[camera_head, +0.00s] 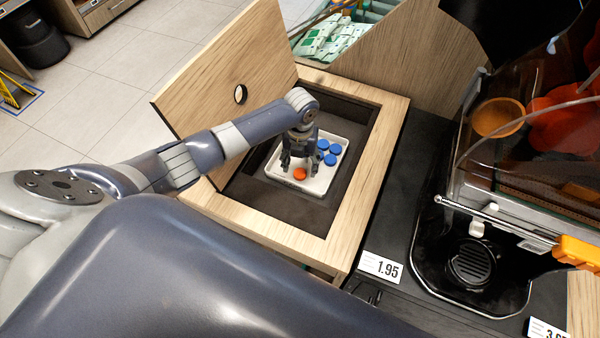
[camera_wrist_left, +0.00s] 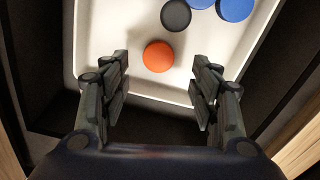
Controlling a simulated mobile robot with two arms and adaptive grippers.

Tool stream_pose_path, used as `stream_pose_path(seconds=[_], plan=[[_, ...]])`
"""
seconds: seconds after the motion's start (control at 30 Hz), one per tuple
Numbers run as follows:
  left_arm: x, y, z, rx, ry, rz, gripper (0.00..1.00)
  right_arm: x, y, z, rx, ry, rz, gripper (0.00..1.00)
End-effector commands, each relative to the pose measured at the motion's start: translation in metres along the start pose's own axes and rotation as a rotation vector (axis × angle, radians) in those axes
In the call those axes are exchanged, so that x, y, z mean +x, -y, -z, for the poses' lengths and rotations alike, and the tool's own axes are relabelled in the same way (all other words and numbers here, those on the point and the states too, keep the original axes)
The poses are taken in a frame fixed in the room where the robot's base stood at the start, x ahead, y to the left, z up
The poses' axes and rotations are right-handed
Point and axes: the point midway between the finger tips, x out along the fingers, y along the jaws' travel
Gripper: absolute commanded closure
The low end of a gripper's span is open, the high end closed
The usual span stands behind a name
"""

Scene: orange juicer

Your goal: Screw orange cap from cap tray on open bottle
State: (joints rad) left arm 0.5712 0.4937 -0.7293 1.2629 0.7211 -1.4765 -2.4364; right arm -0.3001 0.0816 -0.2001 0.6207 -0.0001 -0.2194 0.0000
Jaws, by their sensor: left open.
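An orange cap (camera_head: 300,174) lies in the white cap tray (camera_head: 318,186), near its front edge. In the left wrist view the orange cap (camera_wrist_left: 159,56) shows ahead of and between the fingers. My left gripper (camera_head: 299,165) is open and empty above the tray, with its tips close to the orange cap. It also shows in the left wrist view (camera_wrist_left: 160,75), with its fingers apart. Several blue caps (camera_head: 331,160) and a dark cap (camera_wrist_left: 176,15) lie farther back in the tray. No bottle can be made out. My right gripper is not in view.
The tray sits inside a recessed wooden compartment (camera_head: 375,150) with a raised wooden lid (camera_head: 228,80) at its left. A juicer machine (camera_head: 480,262) stands at the right, with price tags (camera_head: 380,267) along the counter. A bin of green-white packets (camera_head: 335,38) is behind.

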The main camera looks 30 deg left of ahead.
Motion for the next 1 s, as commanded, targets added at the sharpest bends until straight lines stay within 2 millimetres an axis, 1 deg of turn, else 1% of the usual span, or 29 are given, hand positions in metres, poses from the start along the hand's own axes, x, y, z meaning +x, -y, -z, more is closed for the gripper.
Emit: stream_pose_path(seconds=[0.03,0.2,0.3,0.4,0.7,0.73,0.77,0.9,1.0], plan=[[0.007,0.000,0.000,-0.002,-0.004,0.000,0.43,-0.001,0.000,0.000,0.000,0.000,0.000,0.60],[0.029,-0.002,-0.003,-0.001,-0.004,0.000,0.43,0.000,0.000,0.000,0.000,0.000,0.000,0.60],[0.039,-0.002,-0.004,-0.001,-0.003,-0.001,0.43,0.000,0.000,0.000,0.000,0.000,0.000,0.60],[0.043,-0.002,-0.004,0.000,-0.001,0.000,0.43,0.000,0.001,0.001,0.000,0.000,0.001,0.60],[0.043,-0.002,-0.004,0.000,0.000,0.000,0.43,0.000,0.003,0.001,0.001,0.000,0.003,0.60],[0.043,-0.002,-0.004,0.000,0.000,0.000,0.46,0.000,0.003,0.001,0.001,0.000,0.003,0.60],[0.043,-0.002,-0.004,0.000,0.000,0.000,0.51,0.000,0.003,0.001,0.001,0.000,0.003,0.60],[0.042,-0.002,-0.004,0.000,0.000,0.000,0.66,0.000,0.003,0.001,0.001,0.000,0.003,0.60],[0.042,-0.002,-0.004,0.000,0.000,0.000,0.75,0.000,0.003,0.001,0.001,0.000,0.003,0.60]])
